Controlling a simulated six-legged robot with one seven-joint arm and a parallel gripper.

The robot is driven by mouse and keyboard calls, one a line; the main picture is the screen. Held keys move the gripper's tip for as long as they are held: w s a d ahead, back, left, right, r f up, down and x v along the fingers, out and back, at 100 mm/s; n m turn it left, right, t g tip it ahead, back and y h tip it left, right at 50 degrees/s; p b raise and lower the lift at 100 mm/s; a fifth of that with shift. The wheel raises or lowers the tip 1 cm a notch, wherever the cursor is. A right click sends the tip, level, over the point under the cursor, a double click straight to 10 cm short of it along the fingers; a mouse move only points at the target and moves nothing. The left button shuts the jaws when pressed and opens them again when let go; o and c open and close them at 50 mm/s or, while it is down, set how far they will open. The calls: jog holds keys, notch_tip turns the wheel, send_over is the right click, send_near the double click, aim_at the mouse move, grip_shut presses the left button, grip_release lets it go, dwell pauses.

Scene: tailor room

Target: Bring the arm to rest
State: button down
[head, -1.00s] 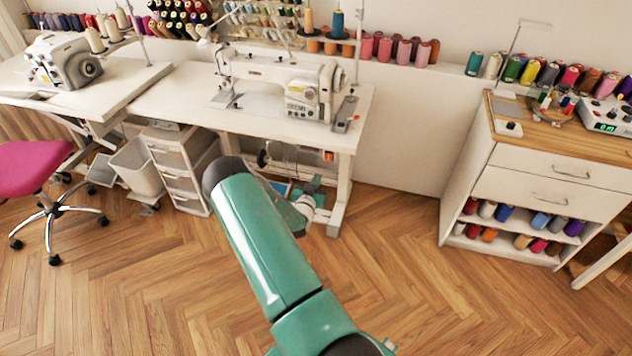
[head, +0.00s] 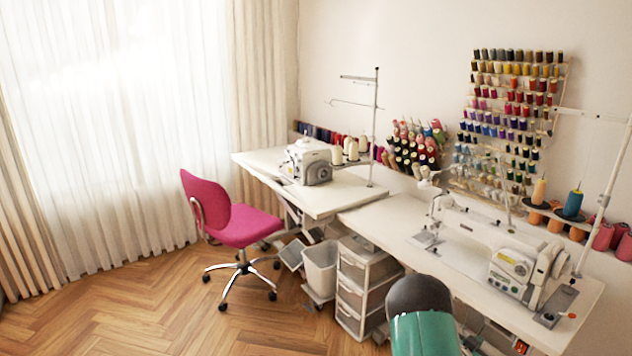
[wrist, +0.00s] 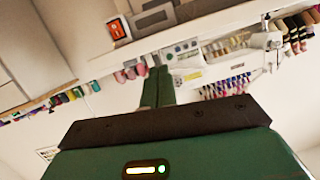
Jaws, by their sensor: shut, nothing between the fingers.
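My gripper (wrist: 157,76) shows in the wrist view as two green fingers lying side by side. It is shut and empty. Past the fingertips, the wrist view shows the white sewing machine (wrist: 190,72) and its table tilted in the picture. In the head view a dark joint and green link of my arm (head: 425,325) rise from the bottom edge, in front of the sewing table (head: 385,226). The gripper itself is hidden or out of the frame in the head view.
The sewing machine (head: 505,250) stands on the table at right. A pink chair (head: 240,220), a grey bin (head: 320,268) and a drawer unit (head: 360,285) stand left of my arm. A second table (head: 345,196) is behind. The wooden floor (head: 150,310) at front left is clear.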

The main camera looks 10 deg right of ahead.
jog(key=w+a+r+n+t+y, duration=0.15)
jog(key=a+r+n+y, duration=0.65)
jog(key=a+r, duration=1.8)
jog(key=s+a+r+n+y, duration=0.1)
jog(key=s+a+r+y, duration=0.2)
jog(key=s+a, duration=0.35)
jog(key=s+a+r+n+y, duration=0.1)
jog(key=s+a+r+y, duration=0.15)
jog(key=s+a, duration=0.4)
jog(key=s+a+n+g, duration=0.1)
jog(key=s+a, duration=0.1)
jog(key=s, duration=0.5)
jog(key=s+a+r+n+g, duration=0.1)
jog(key=s+a+n+g, duration=0.1)
jog(key=s, duration=0.5)
jog(key=shift+a+r+n, duration=0.3)
jog(key=shift+a, duration=0.2)
